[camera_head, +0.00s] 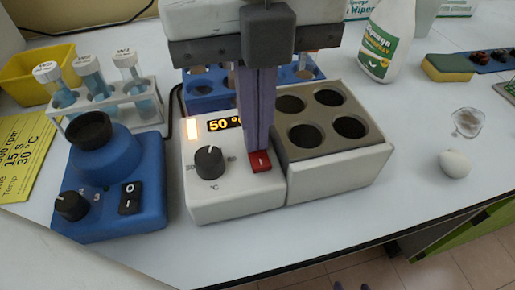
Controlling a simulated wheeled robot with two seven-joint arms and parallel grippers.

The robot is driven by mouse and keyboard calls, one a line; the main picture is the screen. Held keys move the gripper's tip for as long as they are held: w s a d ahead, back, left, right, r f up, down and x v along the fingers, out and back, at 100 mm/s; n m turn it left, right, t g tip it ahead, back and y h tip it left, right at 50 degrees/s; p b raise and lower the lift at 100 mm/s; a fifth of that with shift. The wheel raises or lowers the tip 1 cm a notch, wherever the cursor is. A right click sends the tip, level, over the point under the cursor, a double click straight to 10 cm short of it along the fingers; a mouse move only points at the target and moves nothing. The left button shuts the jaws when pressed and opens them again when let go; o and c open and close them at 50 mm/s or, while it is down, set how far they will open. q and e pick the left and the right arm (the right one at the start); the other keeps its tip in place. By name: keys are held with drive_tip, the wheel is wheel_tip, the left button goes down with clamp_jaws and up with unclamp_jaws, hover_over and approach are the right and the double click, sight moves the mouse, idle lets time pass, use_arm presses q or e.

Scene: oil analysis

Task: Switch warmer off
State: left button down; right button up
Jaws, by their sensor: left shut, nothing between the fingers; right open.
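The warmer (232,197) is a white block with a black dial (209,162), a lit orange display (224,124) reading 50 and a glowing indicator (193,129). Its red rocker switch (261,162) is on the front right of the panel. A grey heating block with several round holes (338,155) adjoins it on the right. My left gripper (260,150) points down with its fingers shut and empty, the tips at the back edge of the red switch; I cannot tell if they touch it.
A blue mixer (112,185) with knob and switch stands close left of the warmer. Behind are a test tube rack (108,103), yellow bin (20,82) and blue rack (205,98). A spray bottle (387,40), sponge (449,68), glass dish (468,122) and white egg-shaped object (455,164) are right.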

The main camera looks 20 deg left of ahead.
use_arm(q)
wheel_tip(320, 180, up, 7)
drive_tip(key=p, duration=0.4)
idle(0.4)
drive_tip(key=shift+f, duration=0.1)
idle(0.4)
